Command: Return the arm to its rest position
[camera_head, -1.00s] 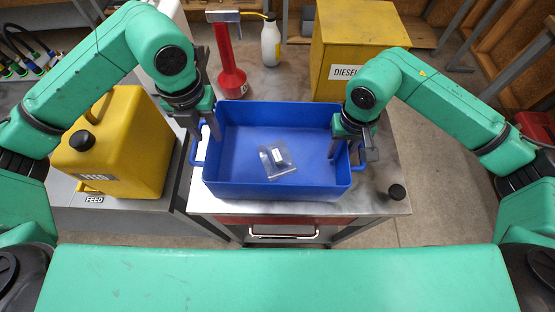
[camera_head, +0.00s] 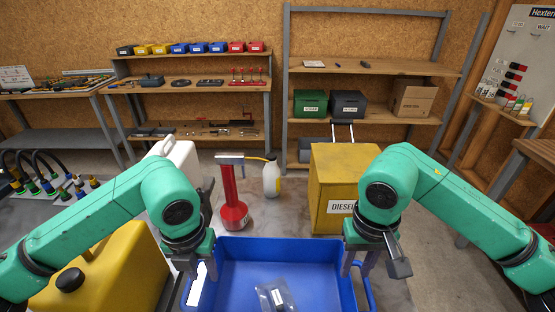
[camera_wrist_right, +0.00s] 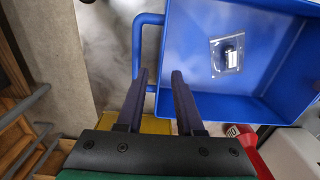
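The blue tote (camera_head: 268,248) stands at the bottom of the head view, its near part cut off. A clear bag with a small dark part (camera_head: 275,297) lies on its floor; the bag also shows in the right wrist view (camera_wrist_right: 228,55). My right gripper (camera_head: 358,264) is at the tote's right side. In the right wrist view its two fingers (camera_wrist_right: 161,85) stand apart, near the tote's wall and handle, with no clear grip on either. My left gripper (camera_head: 188,275) is at the tote's left side, its fingers seemingly apart and partly cut off. Both arms are bent and raised.
A yellow DIESEL box (camera_head: 330,190), a red jack-like tool (camera_head: 231,200) and a white bottle (camera_head: 271,178) stand beyond the tote. A yellow FEED can (camera_head: 110,270) is under my left arm.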

